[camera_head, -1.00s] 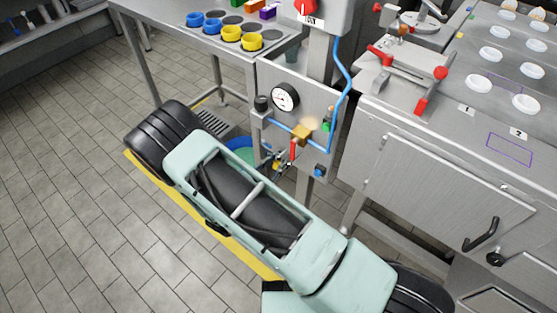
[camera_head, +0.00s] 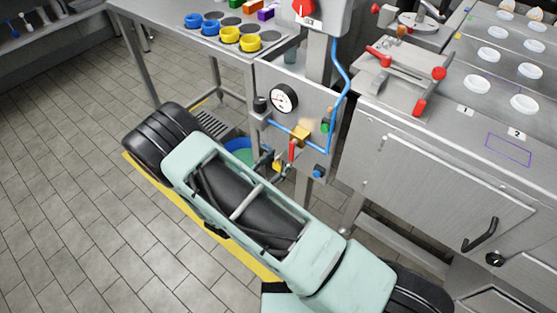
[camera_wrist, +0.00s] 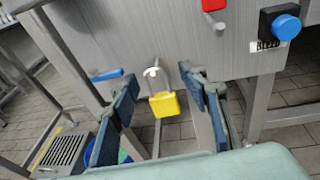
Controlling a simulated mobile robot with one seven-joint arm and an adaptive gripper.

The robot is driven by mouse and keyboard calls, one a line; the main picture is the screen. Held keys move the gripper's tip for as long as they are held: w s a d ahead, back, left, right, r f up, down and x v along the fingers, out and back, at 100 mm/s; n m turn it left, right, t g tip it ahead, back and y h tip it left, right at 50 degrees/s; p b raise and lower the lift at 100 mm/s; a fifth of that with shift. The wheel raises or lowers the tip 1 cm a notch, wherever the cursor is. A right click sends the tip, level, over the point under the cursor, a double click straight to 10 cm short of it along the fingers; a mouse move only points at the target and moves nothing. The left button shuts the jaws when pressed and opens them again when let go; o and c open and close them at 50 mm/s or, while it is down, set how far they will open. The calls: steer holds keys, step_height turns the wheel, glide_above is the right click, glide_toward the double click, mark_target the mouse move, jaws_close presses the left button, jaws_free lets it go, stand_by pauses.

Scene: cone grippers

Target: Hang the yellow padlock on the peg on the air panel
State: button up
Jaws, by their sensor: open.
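The yellow padlock (camera_wrist: 163,104) is upright in the wrist view, its pale shackle at the top against the lower part of the grey air panel (camera_wrist: 150,30). A white rounded tip beside the shackle looks like the peg (camera_wrist: 152,72); I cannot clearly tell whether the shackle is around it. My gripper (camera_wrist: 160,80) is open, one finger on each side of the padlock, with gaps visible. In the head view only a small yellow patch of the padlock (camera_head: 277,167) shows near my gripper (camera_head: 271,166), below the red lever.
The panel carries a gauge (camera_head: 284,98), blue tubing, a red lever (camera_head: 292,150) and a blue bleed button (camera_wrist: 286,25) to the right. A blue handle (camera_wrist: 106,75) is left of the gripper. A blue-green bucket (camera_head: 238,146) stands below. A steel bench (camera_head: 440,150) stands right.

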steer(key=v, duration=1.2)
steer(key=shift+w, duration=0.1)
